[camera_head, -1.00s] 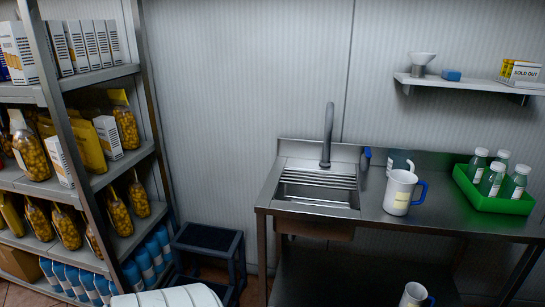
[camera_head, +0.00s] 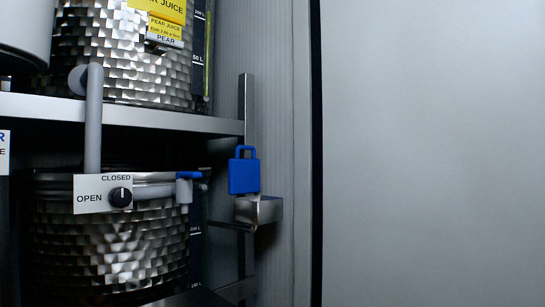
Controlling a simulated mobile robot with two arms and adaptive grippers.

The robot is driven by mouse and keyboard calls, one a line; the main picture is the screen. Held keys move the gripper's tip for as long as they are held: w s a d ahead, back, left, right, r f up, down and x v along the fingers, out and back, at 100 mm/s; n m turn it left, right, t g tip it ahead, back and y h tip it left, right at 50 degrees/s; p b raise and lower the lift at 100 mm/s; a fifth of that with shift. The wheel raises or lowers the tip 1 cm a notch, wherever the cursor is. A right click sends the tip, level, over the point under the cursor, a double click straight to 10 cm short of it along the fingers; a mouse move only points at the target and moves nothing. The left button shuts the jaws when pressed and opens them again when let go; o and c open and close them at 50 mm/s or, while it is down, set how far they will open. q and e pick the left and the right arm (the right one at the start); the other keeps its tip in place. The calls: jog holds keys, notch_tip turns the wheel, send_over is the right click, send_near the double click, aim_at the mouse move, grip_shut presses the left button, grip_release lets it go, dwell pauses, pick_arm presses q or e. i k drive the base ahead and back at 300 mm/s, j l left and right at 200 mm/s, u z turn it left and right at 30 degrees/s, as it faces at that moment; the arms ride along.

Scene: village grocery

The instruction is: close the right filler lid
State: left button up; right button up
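A blue square flap with a loop handle (camera_head: 244,176) stands upright on the metal post at the right end of the shelving. It sits just above a small metal box-shaped bracket (camera_head: 259,210). This may be the right filler lid, but I cannot tell for sure. A white sign marked OPEN and CLOSED (camera_head: 90,201) with a black knob (camera_head: 120,197) is in front of the lower tank; the knob's setting is too small to tell. Neither of my grippers is in view.
A dimpled steel tank labelled pear juice (camera_head: 120,50) stands on the metal shelf (camera_head: 170,122). Another steel tank (camera_head: 110,250) is below, with a blue-handled tap (camera_head: 187,178). A grey pipe (camera_head: 94,120) runs down in front. A plain grey panel (camera_head: 430,150) fills the right.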

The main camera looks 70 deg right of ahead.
aim_at(244, 175)
jog(key=z, duration=2)
